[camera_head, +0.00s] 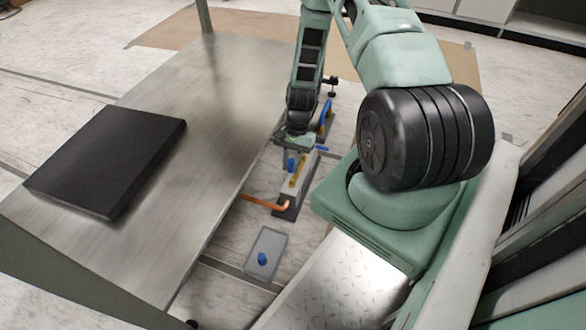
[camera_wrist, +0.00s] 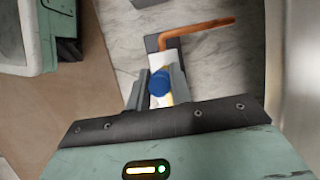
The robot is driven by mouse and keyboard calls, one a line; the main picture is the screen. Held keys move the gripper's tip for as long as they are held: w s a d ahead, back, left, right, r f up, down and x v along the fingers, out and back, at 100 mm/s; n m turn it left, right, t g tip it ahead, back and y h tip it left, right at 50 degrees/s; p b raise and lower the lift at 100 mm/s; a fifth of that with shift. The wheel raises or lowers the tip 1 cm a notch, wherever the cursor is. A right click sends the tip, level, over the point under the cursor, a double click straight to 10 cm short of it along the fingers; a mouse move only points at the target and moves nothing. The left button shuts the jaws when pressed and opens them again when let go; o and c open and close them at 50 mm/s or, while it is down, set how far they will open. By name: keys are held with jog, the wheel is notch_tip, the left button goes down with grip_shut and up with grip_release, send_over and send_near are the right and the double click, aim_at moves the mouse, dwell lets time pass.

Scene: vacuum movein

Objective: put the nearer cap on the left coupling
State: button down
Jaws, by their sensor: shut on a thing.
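My gripper (camera_head: 291,160) is shut on a blue cap (camera_head: 291,165), which also shows between the two fingers in the wrist view (camera_wrist: 158,83). It hangs over a narrow fixture (camera_head: 287,209) with a white block and a yellow part, beside the table. A second blue cap (camera_head: 262,259) is in a grey tray (camera_head: 252,272) on the near side. I cannot make out which part is the left coupling; my gripper and the held cap hide some of the fixture.
A copper pipe (camera_head: 265,203) bends out from the fixture's near end, also seen in the wrist view (camera_wrist: 197,30). A metal table (camera_head: 215,95) with a black slab (camera_head: 110,160) stands left. A blue handle (camera_head: 325,113) rises behind the gripper.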

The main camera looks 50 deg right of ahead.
aim_at(291, 181)
jog(key=shift+d+f, duration=0.15)
notch_tip(291, 181, down, 3)
jog(key=b, duration=0.3)
jog(key=shift+b, duration=0.4)
jog(key=shift+f, duration=0.35)
jog(key=shift+f+p, duration=0.15)
jog(key=shift+p, duration=0.5)
dwell(0.4)
jog(key=shift+f, duration=0.45)
jog(key=shift+f, duration=0.2)
dwell(0.3)
jog(key=shift+f, duration=0.7)
dwell(1.5)
jog(key=shift+f+p, duration=0.3)
jog(key=shift+p, duration=0.15)
dwell(2.0)
